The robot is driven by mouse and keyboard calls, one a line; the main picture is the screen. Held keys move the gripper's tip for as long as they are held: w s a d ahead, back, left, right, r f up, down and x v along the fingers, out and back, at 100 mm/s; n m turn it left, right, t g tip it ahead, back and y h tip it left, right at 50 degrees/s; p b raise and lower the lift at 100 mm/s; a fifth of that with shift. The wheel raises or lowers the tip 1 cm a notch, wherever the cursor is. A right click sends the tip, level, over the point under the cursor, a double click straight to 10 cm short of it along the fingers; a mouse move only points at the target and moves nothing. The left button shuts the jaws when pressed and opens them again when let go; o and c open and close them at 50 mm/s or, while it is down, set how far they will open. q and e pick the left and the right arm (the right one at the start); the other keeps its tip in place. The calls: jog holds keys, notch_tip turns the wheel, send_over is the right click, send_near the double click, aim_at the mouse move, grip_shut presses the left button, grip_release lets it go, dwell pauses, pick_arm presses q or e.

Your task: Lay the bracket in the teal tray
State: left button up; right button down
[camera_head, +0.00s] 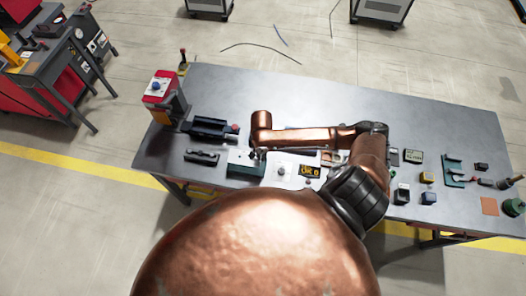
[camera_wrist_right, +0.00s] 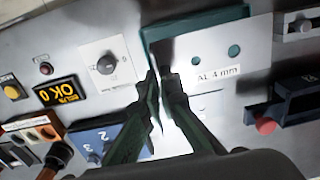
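The teal tray (camera_wrist_right: 150,36) shows in the right wrist view with a pale flat plate marked "AL 4 mm" in it. This plate looks like the bracket (camera_wrist_right: 212,78); two round holes in it show teal. In the head view the tray (camera_head: 245,168) is a small dark teal box beside my right gripper (camera_head: 256,153), partly hidden by the arm. In the wrist view my right gripper's fingers (camera_wrist_right: 160,78) converge at the plate's left edge, close together, by the tray wall. I cannot tell whether they pinch the plate's edge. My left gripper is not in view.
A blue numbered block (camera_wrist_right: 95,142) is near the fingers. A dark fixture with a red knob (camera_wrist_right: 288,104) stands on the other side. The table's back right (camera_head: 440,115) is clear.

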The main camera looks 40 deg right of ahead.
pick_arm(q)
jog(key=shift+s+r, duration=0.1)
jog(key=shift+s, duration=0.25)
pick_arm(e)
jog(key=shift+s+d+f, duration=0.15)
jog(key=shift+d+f, duration=0.05)
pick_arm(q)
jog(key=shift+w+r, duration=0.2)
pick_arm(e)
send_over(263, 167)
jog(key=shift+f, duration=2.5)
pick_arm(q)
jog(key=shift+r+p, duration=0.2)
jog(key=shift+p, duration=0.15)
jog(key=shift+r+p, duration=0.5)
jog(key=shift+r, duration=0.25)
pick_arm(e)
jog(key=shift+r, duration=0.1)
pick_arm(q)
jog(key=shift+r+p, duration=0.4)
jog(key=shift+p, duration=0.25)
